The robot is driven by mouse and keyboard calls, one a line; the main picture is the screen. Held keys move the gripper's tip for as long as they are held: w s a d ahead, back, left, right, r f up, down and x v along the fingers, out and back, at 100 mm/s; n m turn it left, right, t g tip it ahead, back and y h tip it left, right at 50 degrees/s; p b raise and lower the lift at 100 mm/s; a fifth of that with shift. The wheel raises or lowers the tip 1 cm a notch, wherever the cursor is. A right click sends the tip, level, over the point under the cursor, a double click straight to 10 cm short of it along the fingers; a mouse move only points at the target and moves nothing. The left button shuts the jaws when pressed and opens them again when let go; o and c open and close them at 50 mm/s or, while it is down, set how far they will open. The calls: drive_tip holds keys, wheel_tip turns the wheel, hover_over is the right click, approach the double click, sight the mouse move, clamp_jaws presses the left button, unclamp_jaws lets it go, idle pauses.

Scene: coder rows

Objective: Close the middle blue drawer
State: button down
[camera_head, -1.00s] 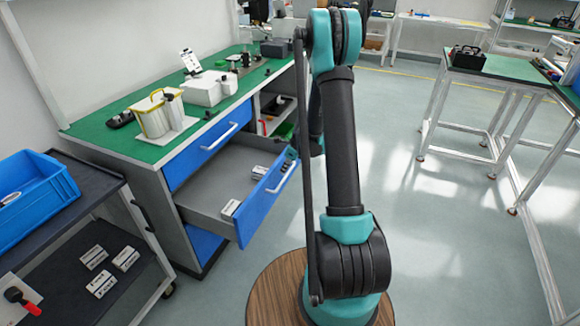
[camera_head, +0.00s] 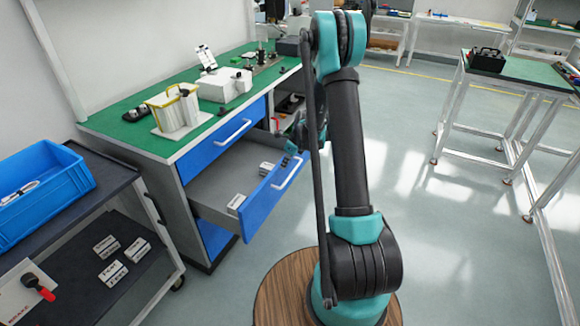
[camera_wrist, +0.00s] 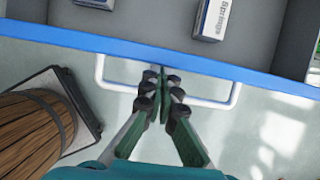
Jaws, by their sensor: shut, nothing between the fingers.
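The middle blue drawer (camera_head: 266,199) is pulled out from the workbench, with several small boxes inside. Its white bar handle (camera_head: 287,173) is on the front. In the wrist view the drawer's blue front edge (camera_wrist: 220,66) crosses the picture, with the white handle (camera_wrist: 228,102) below it. My gripper (camera_wrist: 158,80) is shut and empty, its fingertips within the handle's span, close to the drawer front. I cannot tell if they touch it. In the head view my gripper (camera_head: 296,140) is small and partly hidden by my arm, near the drawer's far front corner.
The closed top drawer (camera_head: 225,139) is above, under the green benchtop (camera_head: 150,143). A dark cart with a blue bin (camera_head: 40,190) stands at the left. A green-topped table (camera_head: 520,70) is at the right. The floor between is clear.

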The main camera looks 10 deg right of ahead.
drive_tip(key=w+a, duration=0.7)
drive_tip(key=a, duration=0.2)
drive_tip(key=w+a, duration=0.7)
drive_tip(key=a, duration=0.3)
drive_tip(key=shift+s, duration=0.1)
